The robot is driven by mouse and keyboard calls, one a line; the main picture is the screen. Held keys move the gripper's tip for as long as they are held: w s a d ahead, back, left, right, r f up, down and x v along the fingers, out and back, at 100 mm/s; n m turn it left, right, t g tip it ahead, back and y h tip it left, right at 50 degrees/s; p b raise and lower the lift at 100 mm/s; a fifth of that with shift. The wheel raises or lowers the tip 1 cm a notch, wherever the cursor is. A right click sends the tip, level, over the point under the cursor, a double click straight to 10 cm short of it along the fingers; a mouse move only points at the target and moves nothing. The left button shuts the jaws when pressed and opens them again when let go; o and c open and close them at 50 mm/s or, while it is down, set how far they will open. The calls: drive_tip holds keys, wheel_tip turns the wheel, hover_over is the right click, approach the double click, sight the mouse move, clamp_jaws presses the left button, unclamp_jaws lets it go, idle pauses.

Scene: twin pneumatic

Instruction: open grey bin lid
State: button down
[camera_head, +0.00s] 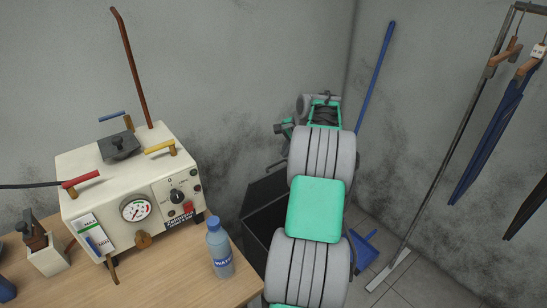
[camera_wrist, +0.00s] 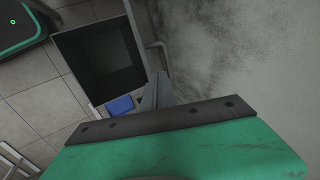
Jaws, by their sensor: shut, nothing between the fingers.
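The dark grey bin (camera_head: 262,228) stands on the floor right of the table, partly hidden behind my arm in the head view. Its lid (camera_head: 266,183) is raised and tilted up at the back, toward the wall. In the wrist view the bin (camera_wrist: 68,42) shows its open top and dark, empty-looking inside; a lid-like panel (camera_wrist: 134,35) stands along its right side. My gripper (camera_wrist: 155,88) is shut and empty, just beside the bin's lower right corner in that view. Whether it touches the lid or bin I cannot tell.
A wooden table (camera_head: 165,285) with a cream gauge machine (camera_head: 130,190) and a water bottle (camera_head: 219,247) stands at left. A blue dustpan (camera_head: 365,248) and a blue-handled pole (camera_head: 375,75) are right of my arm. Walls are close behind.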

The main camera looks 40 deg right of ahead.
drive_tip(key=p, duration=0.1)
hover_over(273, 181)
drive_tip(key=d, duration=0.3)
wheel_tip(273, 181, down, 9)
drive_tip(key=shift+w+r, duration=0.15)
